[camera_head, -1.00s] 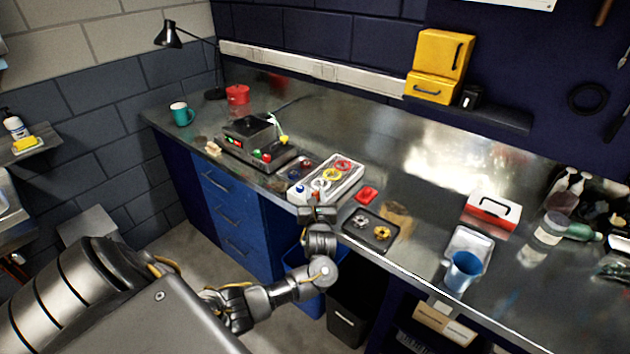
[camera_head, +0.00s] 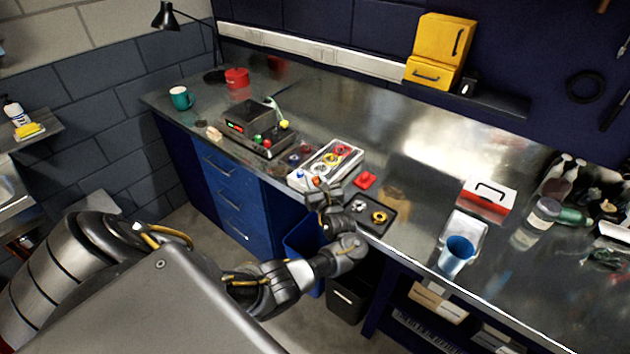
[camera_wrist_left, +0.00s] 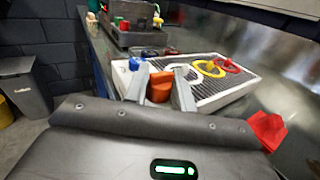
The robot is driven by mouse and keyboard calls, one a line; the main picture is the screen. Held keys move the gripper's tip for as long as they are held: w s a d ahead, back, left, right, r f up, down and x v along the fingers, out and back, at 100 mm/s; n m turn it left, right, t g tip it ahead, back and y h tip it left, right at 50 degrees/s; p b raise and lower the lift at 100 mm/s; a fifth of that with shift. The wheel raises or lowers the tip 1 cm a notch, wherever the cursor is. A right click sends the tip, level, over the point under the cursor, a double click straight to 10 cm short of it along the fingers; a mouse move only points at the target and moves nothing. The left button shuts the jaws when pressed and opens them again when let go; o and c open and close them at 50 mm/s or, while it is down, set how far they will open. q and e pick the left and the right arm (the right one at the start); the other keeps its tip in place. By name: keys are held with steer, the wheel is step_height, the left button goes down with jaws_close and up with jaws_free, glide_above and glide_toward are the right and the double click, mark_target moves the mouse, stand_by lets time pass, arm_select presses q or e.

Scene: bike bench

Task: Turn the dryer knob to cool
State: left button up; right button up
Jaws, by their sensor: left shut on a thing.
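The dryer (camera_head: 322,163) is a pale box with a ribbed top near the bench's front edge. Coloured rings lie on its top: red, yellow and white. An orange knob (camera_wrist_left: 160,86) is at its near end and also shows in the head view (camera_head: 316,182). A small blue piece (camera_wrist_left: 134,63) is just left of it. My left gripper (camera_head: 324,188) reaches in from the front edge. In the wrist view its two fingers (camera_wrist_left: 161,88) stand on either side of the orange knob and are shut on it. I cannot read any marking around the knob. My right gripper is out of view.
A red button block (camera_head: 365,179) and a dark tray (camera_head: 372,226) with small parts lie just right of my gripper. A black machine (camera_head: 250,127) with coloured knobs stands to the left. A blue cup (camera_head: 457,254) stands farther right. The bench behind the dryer is clear.

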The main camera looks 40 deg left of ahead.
arm_select(q)
steer(key=o, duration=0.9)
steer(key=shift+w, duration=0.1)
steer(key=p+v, duration=0.2)
steer(key=v, duration=0.9)
steer(key=shift+p, duration=0.4)
steer(key=shift+d+f, duration=0.1)
